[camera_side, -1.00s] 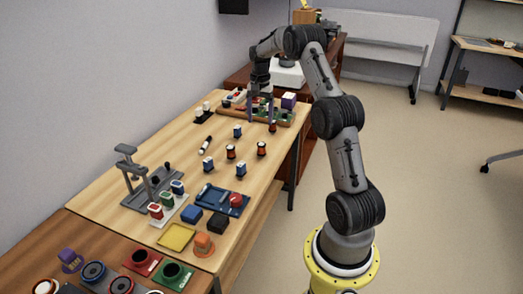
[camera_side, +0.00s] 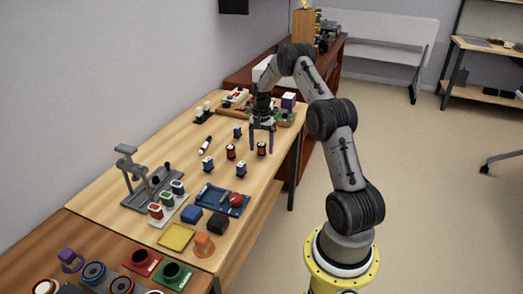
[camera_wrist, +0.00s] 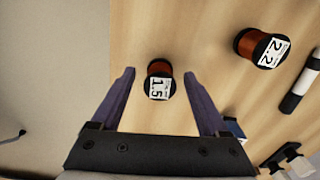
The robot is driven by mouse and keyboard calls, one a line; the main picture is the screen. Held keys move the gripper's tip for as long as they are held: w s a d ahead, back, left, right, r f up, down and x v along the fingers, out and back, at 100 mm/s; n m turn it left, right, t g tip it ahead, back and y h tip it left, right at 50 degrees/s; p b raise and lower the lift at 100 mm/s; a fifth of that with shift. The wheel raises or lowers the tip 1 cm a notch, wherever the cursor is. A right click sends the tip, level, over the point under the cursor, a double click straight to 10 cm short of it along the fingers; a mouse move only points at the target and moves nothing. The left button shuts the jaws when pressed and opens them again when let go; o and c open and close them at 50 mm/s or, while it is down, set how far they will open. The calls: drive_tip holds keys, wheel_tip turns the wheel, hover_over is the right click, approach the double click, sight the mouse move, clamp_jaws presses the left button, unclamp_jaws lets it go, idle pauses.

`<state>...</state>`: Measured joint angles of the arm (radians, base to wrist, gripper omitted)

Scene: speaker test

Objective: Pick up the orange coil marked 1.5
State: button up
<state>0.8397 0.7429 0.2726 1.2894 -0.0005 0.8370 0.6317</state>
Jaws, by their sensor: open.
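The orange coil marked 1.5 (camera_wrist: 159,68) has black end flanges and a white label. In the wrist view it lies between my fingertips, with a gap on each side. In the side view the coil (camera_side: 261,149) stands on the wooden table near its right edge. My gripper (camera_side: 261,146) is open and points down over it. The fingers also show in the wrist view (camera_wrist: 159,73), apart and empty. I cannot tell exactly how far the fingertips are above the table. A similar coil marked 2.2 (camera_wrist: 263,48) stands to the right in the wrist view.
The 2.2 coil (camera_side: 231,152) is the nearest neighbour on the left in the side view. Blue blocks (camera_side: 241,169) and a black-and-white marker (camera_side: 205,145) are spread nearby. A grey stand (camera_side: 150,182) and trays are at the front. Bare table surrounds the 1.5 coil.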

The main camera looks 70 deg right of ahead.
drive_tip(key=shift+f, duration=0.45)
clamp_jaws()
drive_tip(key=shift+r, duration=0.2)
